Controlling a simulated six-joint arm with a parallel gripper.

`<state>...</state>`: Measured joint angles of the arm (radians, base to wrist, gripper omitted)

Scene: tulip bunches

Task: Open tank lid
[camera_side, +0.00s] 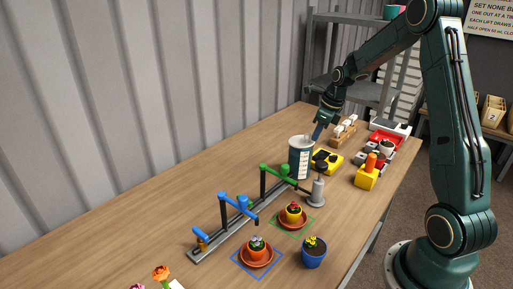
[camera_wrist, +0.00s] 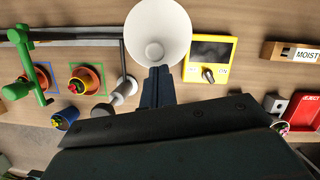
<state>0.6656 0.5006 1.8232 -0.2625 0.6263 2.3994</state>
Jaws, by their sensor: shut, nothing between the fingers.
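I cannot tell whether this is the lid or the open inside. My gripper (camera_side: 316,138) is at the tank's right rim in the side view. In the wrist view its fingers (camera_wrist: 158,72) are together and empty, with their tips at the near rim. Contact is unclear.
A yellow box with a screen and dial (camera_wrist: 210,55) stands close beside the tank. Potted flowers (camera_side: 257,250) stand nearer. A red reject tray (camera_wrist: 300,112) lies to the right.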

